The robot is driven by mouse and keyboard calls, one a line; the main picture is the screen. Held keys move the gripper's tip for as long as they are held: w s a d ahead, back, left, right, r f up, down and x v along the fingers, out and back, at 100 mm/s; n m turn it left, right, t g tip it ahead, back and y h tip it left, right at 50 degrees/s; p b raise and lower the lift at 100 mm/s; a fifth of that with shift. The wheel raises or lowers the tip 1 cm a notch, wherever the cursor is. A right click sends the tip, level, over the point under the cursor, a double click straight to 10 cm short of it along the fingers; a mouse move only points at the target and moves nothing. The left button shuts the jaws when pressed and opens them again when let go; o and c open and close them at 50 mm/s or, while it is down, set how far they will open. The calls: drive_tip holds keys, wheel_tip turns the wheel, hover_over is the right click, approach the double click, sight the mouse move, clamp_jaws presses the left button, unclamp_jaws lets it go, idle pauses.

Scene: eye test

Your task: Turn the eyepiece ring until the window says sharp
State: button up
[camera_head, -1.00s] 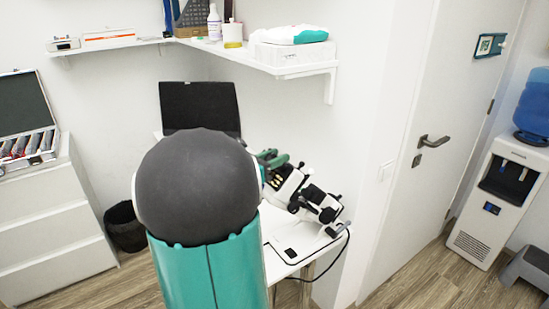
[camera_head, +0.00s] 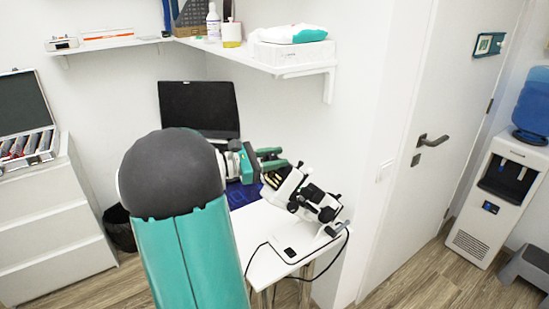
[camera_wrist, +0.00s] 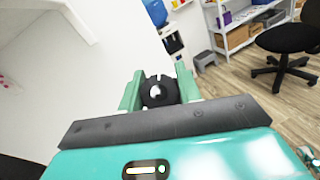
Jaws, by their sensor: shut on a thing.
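A white and black optical instrument (camera_head: 315,203) stands on the white table, its tube tilted up toward the left. My gripper (camera_head: 277,165) is at the upper left end of this tube, its green fingers around the eyepiece. In the wrist view my gripper (camera_wrist: 159,88) has one green finger on each side of a black round eyepiece ring (camera_wrist: 158,93) with a pale centre. The gripper is shut on this ring. No readable word of a window shows in either view; the side of the instrument facing away is hidden.
The white table (camera_head: 262,226) also bears a dark laptop (camera_head: 199,106) and a blue mat (camera_head: 240,193) behind my arm. A cable hangs at the table's front edge. A wall shelf (camera_head: 290,70) is above. A door (camera_head: 420,110) and water cooler (camera_head: 510,185) are at right.

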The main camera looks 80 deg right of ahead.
drive_tip(key=shift+w, duration=0.1)
idle(0.3)
drive_tip(key=o, duration=1)
drive_tip(key=v, duration=1.3)
drive_tip(key=shift+w, duration=0.3)
drive_tip(key=shift+a+r, duration=0.1)
drive_tip(key=shift+a, duration=0.1)
drive_tip(key=w+a+f+m+t+y, duration=0.1)
drive_tip(key=a+t, duration=0.5)
drive_tip(key=a, duration=0.9)
drive_tip(key=w+a+f+m+t+y, duration=0.1)
drive_tip(key=a+t+y, duration=0.4)
drive_tip(key=a, duration=1)
drive_tip(key=w+a+f+m+t+y, duration=0.2)
drive_tip(key=a+t, duration=0.7)
drive_tip(key=a, duration=0.7)
drive_tip(key=shift+w+f+y, duration=0.25)
drive_tip(key=shift+w+y, duration=0.6)
drive_tip(key=shift+y, duration=0.25)
